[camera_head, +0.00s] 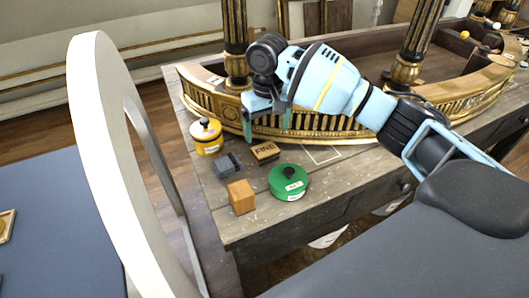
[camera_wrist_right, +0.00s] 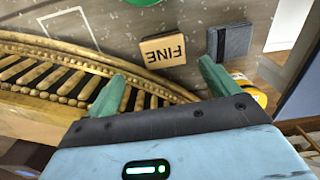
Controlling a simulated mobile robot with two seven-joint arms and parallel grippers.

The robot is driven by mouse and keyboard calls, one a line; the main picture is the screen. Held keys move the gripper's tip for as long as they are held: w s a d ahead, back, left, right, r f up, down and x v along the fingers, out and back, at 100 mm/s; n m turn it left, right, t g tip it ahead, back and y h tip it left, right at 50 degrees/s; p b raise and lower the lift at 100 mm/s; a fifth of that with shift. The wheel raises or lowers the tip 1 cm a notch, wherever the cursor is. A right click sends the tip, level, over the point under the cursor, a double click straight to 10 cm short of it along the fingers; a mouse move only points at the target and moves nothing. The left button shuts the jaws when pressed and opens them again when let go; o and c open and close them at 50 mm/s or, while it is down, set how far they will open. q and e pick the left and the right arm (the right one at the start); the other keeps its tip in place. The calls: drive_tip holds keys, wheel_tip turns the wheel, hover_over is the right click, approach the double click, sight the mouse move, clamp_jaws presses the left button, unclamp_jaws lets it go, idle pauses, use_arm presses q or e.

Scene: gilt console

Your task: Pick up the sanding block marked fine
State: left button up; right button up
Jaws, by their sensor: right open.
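The sanding block marked FINE (camera_head: 264,151) is a small tan block with dark lettering, lying on the wooden table near the gilt console's curved base. In the right wrist view the FINE block (camera_wrist_right: 163,50) lies beyond the fingertips, its label upside down. My right gripper (camera_head: 268,122) is open and empty, behind and above the block in the head view. In the wrist view its two green fingers (camera_wrist_right: 160,72) are spread wide, with the block apart from both. My left gripper is not in view.
Near the block are a dark grey block (camera_head: 228,164), an orange wooden block (camera_head: 241,196), a green round container (camera_head: 289,182) and a yellow round container (camera_head: 206,136). The gilt console base (camera_head: 330,130) curves close behind. A pale outlined rectangle (camera_head: 322,155) to the right is empty.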

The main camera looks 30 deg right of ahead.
sight(265, 149)
drive_tip(key=shift+a+f, duration=0.15)
drive_tip(key=shift+f, duration=1.4)
drive_tip(key=shift+a+f, duration=0.15)
drive_tip(key=shift+f, duration=1.4)
drive_tip(key=c, duration=1.1)
drive_tip(key=shift+r+p, duration=0.3)
drive_tip(key=shift+r, duration=4.75)
drive_tip(key=o, duration=0.5)
drive_tip(key=shift+c, duration=0.2)
drive_tip(key=c, duration=0.3)
